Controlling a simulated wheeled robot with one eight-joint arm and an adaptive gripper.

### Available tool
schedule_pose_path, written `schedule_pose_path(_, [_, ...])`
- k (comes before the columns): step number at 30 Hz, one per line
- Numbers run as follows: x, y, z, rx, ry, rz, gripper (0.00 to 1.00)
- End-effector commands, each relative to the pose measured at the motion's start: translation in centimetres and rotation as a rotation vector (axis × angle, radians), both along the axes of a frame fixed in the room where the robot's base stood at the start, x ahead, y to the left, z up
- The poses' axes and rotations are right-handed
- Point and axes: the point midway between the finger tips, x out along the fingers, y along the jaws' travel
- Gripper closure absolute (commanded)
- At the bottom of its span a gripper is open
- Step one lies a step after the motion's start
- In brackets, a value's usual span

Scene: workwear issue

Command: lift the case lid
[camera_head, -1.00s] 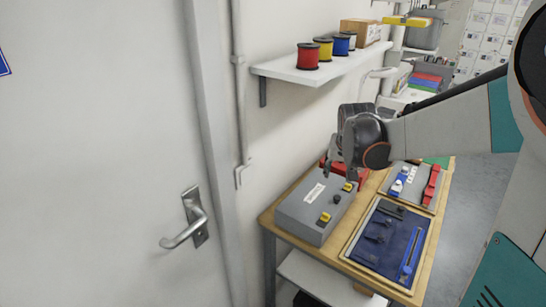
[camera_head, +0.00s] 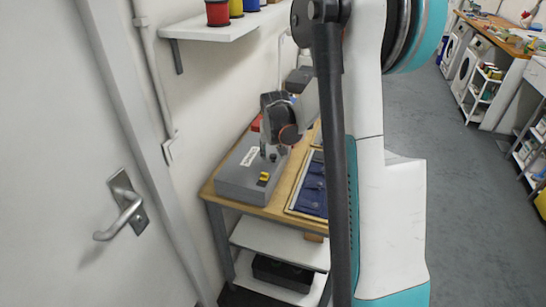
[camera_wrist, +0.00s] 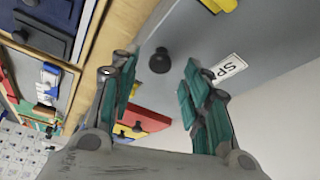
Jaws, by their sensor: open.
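The grey case (camera_head: 232,183) lies closed on the wooden bench against the wall. Its lid has a white label (camera_head: 250,156), a yellow latch (camera_head: 264,177) near the front and a black knob. In the wrist view the knob (camera_wrist: 160,61) stands between my open fingers, with clear gaps on both sides. The label (camera_wrist: 230,67) is right of them and one yellow latch (camera_wrist: 218,5) is at the top edge. My gripper (camera_head: 268,150) is open and empty, pointing down over the lid. Whether the fingertips touch the lid cannot be told.
A blue tool tray (camera_head: 310,192) lies on the bench right of the case, partly hidden by my arm. A red thing (camera_wrist: 140,118) sits beyond the case's far end. A shelf (camera_head: 225,27) with spools hangs above. A door with a handle (camera_head: 127,205) is at left.

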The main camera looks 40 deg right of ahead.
Motion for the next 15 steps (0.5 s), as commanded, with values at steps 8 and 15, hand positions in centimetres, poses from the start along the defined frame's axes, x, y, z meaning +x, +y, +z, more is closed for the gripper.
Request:
schedule_pose_path(8, [0.8,-0.5,-2.1,0.0,0.0,0.0,0.57])
schedule_pose_path(15, [0.8,-0.5,-2.2,0.0,0.0,0.0,0.57])
